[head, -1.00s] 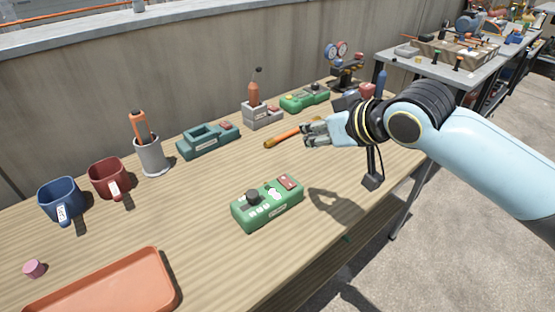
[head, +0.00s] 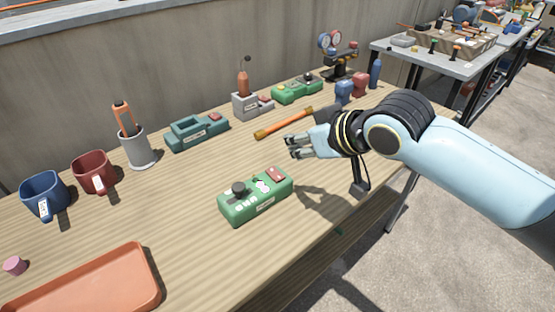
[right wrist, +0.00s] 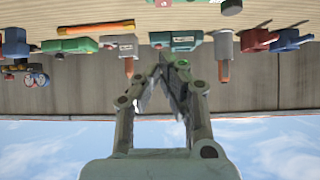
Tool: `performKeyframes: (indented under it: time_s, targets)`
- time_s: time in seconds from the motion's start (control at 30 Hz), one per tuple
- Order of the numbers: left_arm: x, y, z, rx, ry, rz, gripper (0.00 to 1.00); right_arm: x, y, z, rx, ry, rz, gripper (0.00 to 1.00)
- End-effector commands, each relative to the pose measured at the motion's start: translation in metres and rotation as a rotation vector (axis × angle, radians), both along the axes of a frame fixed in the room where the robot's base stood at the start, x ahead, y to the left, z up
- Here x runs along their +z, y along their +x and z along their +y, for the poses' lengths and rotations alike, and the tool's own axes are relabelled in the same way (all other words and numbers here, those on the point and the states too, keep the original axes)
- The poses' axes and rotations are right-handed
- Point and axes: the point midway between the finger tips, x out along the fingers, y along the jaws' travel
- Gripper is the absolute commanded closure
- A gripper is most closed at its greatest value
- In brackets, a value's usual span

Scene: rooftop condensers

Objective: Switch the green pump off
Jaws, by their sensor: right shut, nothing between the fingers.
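A green box-shaped unit (head: 256,198) with a black knob, white buttons and a red part at its right end stands near the front of the bench. Another green unit (head: 297,90) stands farther back, and it also shows in the right wrist view (right wrist: 70,46). Their labels are too small to read, so I cannot tell which is the pump. My right gripper (head: 290,147) is shut and empty, above the bench, behind and slightly right of the front green unit, apart from it. Its fingers also show in the right wrist view (right wrist: 164,75). My left gripper is not in view.
A teal cradle unit (head: 197,133), grey cup (head: 137,150), red mug (head: 93,173) and blue mug (head: 43,193) line the back. An orange-handled tool (head: 285,123) lies behind my gripper. An orange tray (head: 140,292) is front left. Bare bench surrounds the front unit.

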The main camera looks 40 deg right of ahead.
Motion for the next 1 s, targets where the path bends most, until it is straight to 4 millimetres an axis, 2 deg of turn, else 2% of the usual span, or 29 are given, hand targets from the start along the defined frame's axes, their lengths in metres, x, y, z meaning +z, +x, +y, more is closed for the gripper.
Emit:
performKeyframes:
  time_s: [0.33,0.4,0.6,1.0]
  targets:
    - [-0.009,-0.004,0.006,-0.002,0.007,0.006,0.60,-0.046,0.059,0.003,-0.002,0.004,-0.001,1.00]
    - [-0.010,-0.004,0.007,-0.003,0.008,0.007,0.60,-0.060,0.059,0.003,-0.001,0.001,0.004,1.00]
    - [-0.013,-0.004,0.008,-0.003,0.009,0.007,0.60,-0.080,0.061,0.003,0.000,0.000,0.001,1.00]
    - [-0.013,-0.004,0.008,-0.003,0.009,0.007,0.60,-0.085,0.062,0.003,0.000,-0.001,0.000,1.00]
